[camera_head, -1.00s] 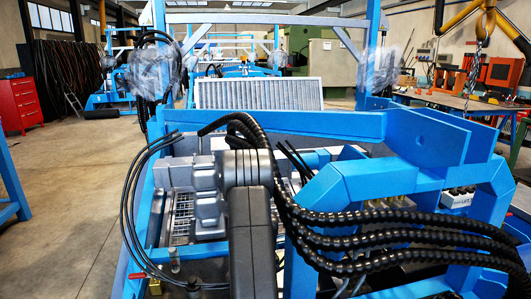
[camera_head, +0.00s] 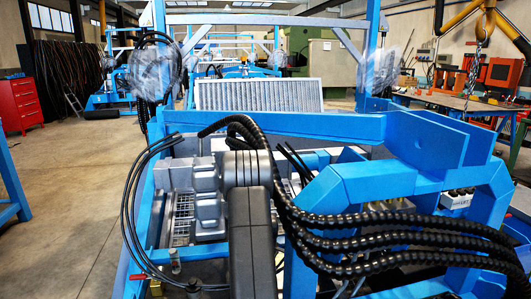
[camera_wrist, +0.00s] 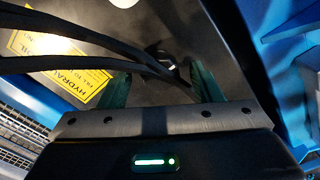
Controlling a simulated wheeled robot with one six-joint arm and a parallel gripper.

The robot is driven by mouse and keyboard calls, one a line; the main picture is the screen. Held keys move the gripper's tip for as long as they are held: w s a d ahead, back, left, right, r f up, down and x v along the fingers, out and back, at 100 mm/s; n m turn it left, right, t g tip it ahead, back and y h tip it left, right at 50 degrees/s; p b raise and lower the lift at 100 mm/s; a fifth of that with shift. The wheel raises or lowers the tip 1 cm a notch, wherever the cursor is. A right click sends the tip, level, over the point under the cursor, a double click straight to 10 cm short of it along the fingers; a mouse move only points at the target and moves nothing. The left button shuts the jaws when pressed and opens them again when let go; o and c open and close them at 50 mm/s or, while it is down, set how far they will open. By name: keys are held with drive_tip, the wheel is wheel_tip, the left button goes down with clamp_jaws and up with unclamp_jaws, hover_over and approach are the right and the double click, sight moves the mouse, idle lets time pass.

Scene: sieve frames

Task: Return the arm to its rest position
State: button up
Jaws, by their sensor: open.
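My arm (camera_head: 250,225) rises from the bottom middle of the head view as a dark grey link. Lighter grey joints (camera_head: 207,195) of mine sit to its left, inside the blue machine frame. My gripper's fingers are hidden in the head view.
The blue frame (camera_head: 290,123) surrounds the arm, with thick ribbed black hoses (camera_head: 400,238) close on the right. A yellow hydraulic oil label (camera_wrist: 62,68) lies on a dark surface. A pale grating panel (camera_head: 258,95) stands behind. Open floor (camera_head: 75,200) lies left.

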drive_tip(key=m, duration=0.5)
drive_tip(key=shift+p, duration=0.4)
drive_tip(key=shift+m+p, duration=0.4)
drive_tip(key=shift+m, duration=2.1)
